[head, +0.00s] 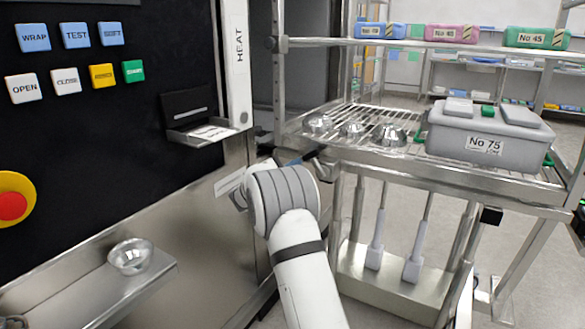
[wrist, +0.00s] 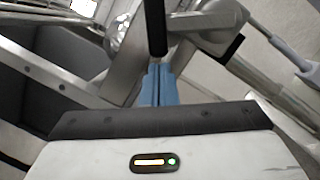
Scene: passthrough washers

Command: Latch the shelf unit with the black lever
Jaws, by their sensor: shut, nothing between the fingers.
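The steel shelf unit (head: 440,160) stands at the right of the head view, beside the black machine front. The black lever (wrist: 155,28) shows at the top middle of the wrist view, pointing down toward my fingertips. My gripper (wrist: 157,72) has blue fingers that are shut together with nothing between them. Their tips lie close below the lever's end; I cannot tell whether they touch it. In the head view my own arm hides most of the gripper, and I cannot make out the lever clearly.
Steel bowls (head: 352,131) and a grey No 75 box (head: 485,135) stand on the unit's wire shelf. The black machine panel (head: 120,110) with buttons is at left. Another bowl (head: 130,256) rests on a steel ledge (head: 95,295). Open floor lies beyond the unit.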

